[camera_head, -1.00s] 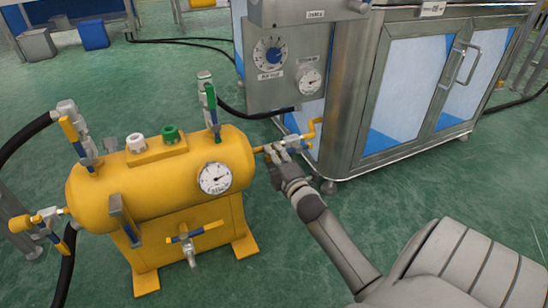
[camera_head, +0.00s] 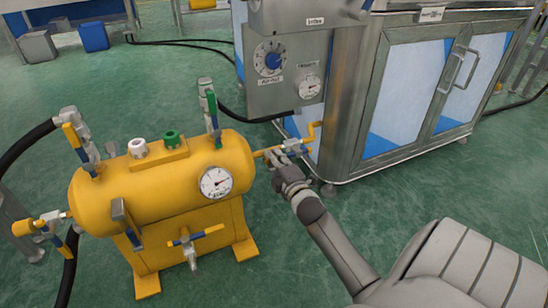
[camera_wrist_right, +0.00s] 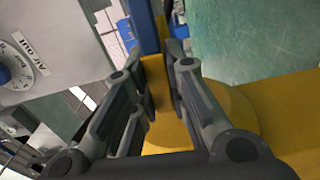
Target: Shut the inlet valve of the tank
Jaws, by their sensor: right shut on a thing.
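The yellow tank (camera_head: 150,195) stands on feet at the left in the head view, with a round gauge (camera_head: 216,182) on its front. A valve (camera_head: 292,142) sits on the yellow pipe between the tank's right end and the cabinet. My right gripper (camera_head: 277,160) is at this valve, shut on its handle; the fingers hide much of it. In the right wrist view, a blue and yellow part (camera_wrist_right: 152,80) runs between the two fingers (camera_wrist_right: 160,105), with the tank's yellow end behind. No label shows which valve is the inlet. My left gripper is not in view.
Other valves sit on the tank's top left (camera_head: 80,145), top right (camera_head: 212,110), left end (camera_head: 42,228) and underside front (camera_head: 193,240). A steel cabinet (camera_head: 352,100) with a dial panel stands close at the right. Black hoses cross the green floor.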

